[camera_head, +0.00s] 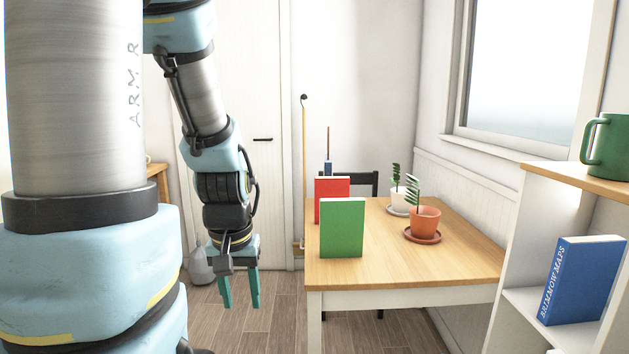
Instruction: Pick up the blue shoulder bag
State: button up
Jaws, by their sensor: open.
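I see no blue shoulder bag in the head view. My gripper (241,303) hangs left of the table with its teal fingers pointing down. It is open, with nothing visible between the fingers. My arm covers the left part of the view and hides much of what lies behind it. A grey rounded object (199,269) stands on the floor behind my gripper, partly hidden; I cannot tell what it is.
A wooden table (450,258) carries a green book (342,228), a red book (331,187), an orange potted plant (424,219) and a white potted plant (400,203). A shelf (519,300) at right holds a blue book (580,280) and green mug (608,148). Floor before the table's left side is clear.

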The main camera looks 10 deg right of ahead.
aim_at(328, 163)
jog(key=i+j+u, duration=0.15)
jog(key=i+u, duration=0.2)
jog(key=i, duration=0.3)
jog(key=i+u, duration=0.3)
jog(key=i, duration=0.35)
jog(key=i+z, duration=0.1)
jog(key=i, duration=0.3)
jog(key=i+j+z, duration=0.1)
jog(key=i, duration=0.25)
